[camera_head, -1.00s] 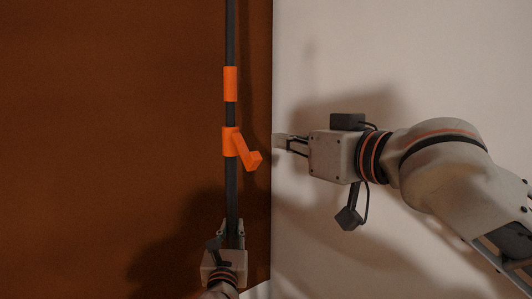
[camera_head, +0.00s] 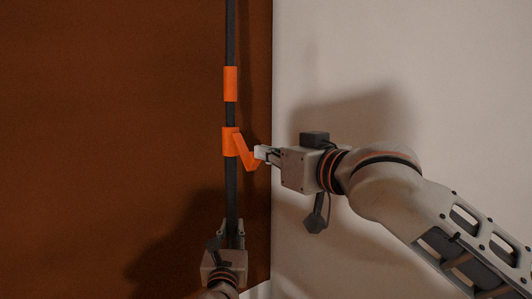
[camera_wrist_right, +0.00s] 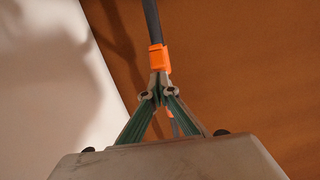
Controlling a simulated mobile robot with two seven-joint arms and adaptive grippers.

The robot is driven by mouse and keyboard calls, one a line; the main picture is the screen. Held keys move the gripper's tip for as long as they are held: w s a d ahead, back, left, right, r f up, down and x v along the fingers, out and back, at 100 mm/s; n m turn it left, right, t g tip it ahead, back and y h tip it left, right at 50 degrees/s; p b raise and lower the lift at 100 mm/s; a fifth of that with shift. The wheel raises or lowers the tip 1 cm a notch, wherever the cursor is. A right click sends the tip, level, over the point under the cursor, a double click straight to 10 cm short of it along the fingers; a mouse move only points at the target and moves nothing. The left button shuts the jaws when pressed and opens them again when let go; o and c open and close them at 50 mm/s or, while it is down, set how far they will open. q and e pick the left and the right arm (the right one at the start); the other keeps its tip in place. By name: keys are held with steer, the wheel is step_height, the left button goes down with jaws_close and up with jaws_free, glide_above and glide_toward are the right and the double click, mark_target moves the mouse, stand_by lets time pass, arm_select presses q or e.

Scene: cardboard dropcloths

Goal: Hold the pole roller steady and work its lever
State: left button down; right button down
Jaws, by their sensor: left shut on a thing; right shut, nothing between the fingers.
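The pole roller's dark pole (camera_head: 231,190) stands upright in the head view. It carries an upper orange sleeve (camera_head: 231,84) and a lower orange collar (camera_head: 230,142). An orange lever (camera_head: 245,155) with a bent end slants down and right from the lower collar. My left gripper (camera_head: 231,232) is shut on the pole below the lever. My right gripper (camera_head: 261,153) is shut and empty, its fingertips at the lever's bent end, partly covering it; I cannot tell if they touch. The right wrist view shows the closed fingertips (camera_wrist_right: 158,82) just below an orange part (camera_wrist_right: 158,57) on the pole.
A brown panel (camera_head: 110,110) is behind the pole, and its right edge runs just right of the pole. A pale surface (camera_head: 420,60) fills the right side. The area left of the pole is clear.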

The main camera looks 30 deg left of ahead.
mark_target(256, 165)
arm_select(q)
steer(key=shift+f, duration=0.1)
arm_select(e)
steer(key=shift+f, duration=0.2)
steer(key=shift+s+a+f+t+y, duration=0.1)
steer(key=shift+a+f+t+y, duration=0.1)
steer(key=shift+f+t+y, duration=0.45)
steer(key=shift+a+f+t+y, duration=0.25)
steer(key=shift+f+y, duration=0.4)
steer(key=shift+f, duration=0.45)
steer(key=a+f, duration=0.1)
steer(key=f, duration=0.2)
steer(key=a+f, duration=0.1)
steer(key=shift+w+a+f, duration=0.2)
steer(key=shift+w+a, duration=0.1)
steer(key=shift+w, duration=0.05)
steer(key=shift+d, duration=0.1)
steer(key=f+v, duration=0.3)
steer(key=v, duration=0.9)
steer(key=shift+s, duration=0.25)
steer(key=shift+d, duration=0.1)
